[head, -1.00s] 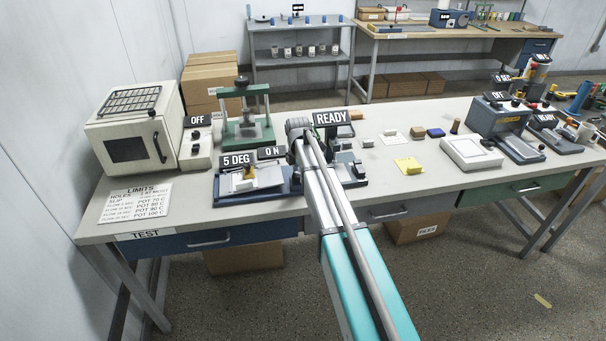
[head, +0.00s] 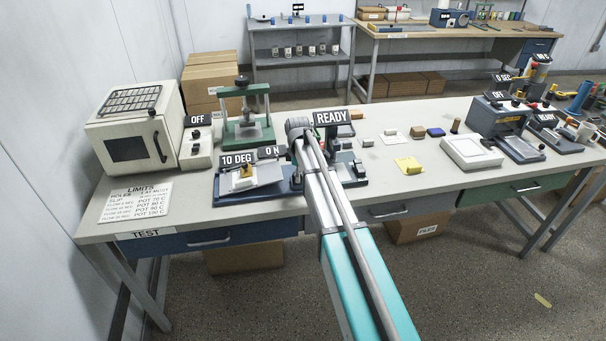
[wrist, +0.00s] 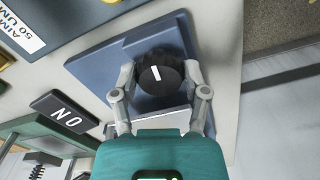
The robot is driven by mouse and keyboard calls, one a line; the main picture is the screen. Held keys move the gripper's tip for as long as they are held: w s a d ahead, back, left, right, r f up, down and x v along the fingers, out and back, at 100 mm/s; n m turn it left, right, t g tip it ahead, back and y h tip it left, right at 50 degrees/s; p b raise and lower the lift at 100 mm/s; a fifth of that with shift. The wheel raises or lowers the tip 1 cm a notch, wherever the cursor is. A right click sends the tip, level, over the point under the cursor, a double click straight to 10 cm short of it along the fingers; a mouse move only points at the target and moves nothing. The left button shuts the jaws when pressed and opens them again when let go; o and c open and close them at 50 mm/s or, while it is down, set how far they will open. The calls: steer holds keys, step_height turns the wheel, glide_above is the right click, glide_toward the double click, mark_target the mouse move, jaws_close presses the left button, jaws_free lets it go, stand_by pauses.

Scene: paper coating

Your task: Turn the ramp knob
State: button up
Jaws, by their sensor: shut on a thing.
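The ramp device has a blue base (head: 225,198) and a pale tilting plate (head: 262,176) on the test bench. Its sign (head: 237,160) reads "10 DEG" and a second sign reads "ON". In the wrist view a black ribbed knob (wrist: 160,74) with a white pointer mark sits on the blue base (wrist: 95,66). My gripper (wrist: 160,80) has one finger on each side of the knob and is shut on it. In the head view my arm hides the knob and the gripper tips.
A green press (head: 246,130) stands behind the ramp and a white oven (head: 133,135) at the left. A device marked "READY" (head: 353,172) stands close right of my arm. Yellow notes (head: 408,164) lie farther right, with bare bench around them. A limits sheet (head: 134,202) lies front left.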

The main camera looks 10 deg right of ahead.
steer(key=shift+w+a, duration=0.1)
steer(key=shift+a, duration=0.1)
steer(key=o, duration=1.1)
steer(key=shift+o, duration=0.2)
steer(key=shift+d, duration=0.1)
stand_by(1.5)
steer(key=shift+r, duration=0.15)
